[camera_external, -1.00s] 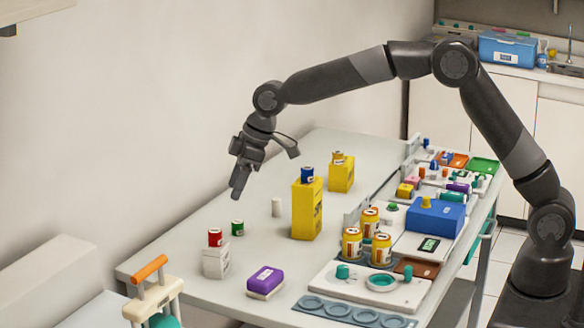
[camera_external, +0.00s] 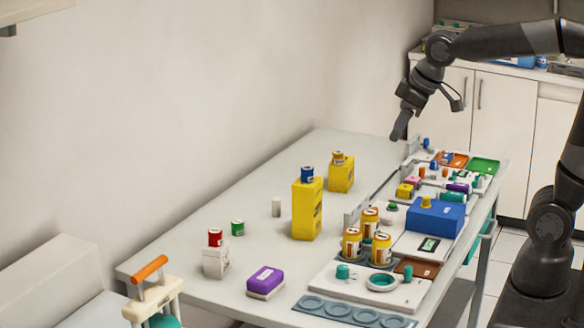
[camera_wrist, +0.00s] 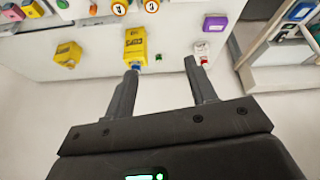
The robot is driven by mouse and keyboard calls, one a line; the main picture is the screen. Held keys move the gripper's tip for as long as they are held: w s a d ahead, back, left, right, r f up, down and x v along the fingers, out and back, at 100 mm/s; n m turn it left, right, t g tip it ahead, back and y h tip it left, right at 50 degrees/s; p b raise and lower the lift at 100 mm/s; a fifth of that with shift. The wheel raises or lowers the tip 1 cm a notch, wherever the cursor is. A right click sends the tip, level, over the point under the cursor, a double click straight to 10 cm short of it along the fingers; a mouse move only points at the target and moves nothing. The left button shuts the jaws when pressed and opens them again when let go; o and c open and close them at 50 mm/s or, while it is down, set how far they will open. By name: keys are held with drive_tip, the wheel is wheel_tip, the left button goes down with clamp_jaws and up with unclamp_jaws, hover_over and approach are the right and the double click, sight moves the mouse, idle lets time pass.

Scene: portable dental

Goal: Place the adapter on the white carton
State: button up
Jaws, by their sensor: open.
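The white carton (camera_external: 215,262) stands near the front left end of the table with a red-topped can (camera_external: 214,238) on it. In the wrist view the carton (camera_wrist: 202,46) is beyond the right finger. My gripper (camera_external: 398,131) is open and empty, raised near the table's far end, well apart from the carton. In the wrist view the open fingers (camera_wrist: 161,67) have nothing between them.
A tall yellow carton (camera_external: 306,212) with a blue can and a shorter yellow carton (camera_external: 341,174) stand mid-table. A purple block (camera_external: 265,282) lies at the front. Yellow cans (camera_external: 352,245), a blue box (camera_external: 435,218) and trays crowd the right side.

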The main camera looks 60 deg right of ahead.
drive_tip(key=s+d+f+m, duration=0.1)
drive_tip(key=s+d+f, duration=0.1)
drive_tip(key=s, duration=0.5)
drive_tip(key=s+d+f+m, duration=0.1)
drive_tip(key=s+f, duration=0.1)
drive_tip(key=s, duration=0.5)
drive_tip(key=shift+d+f, duration=0.4)
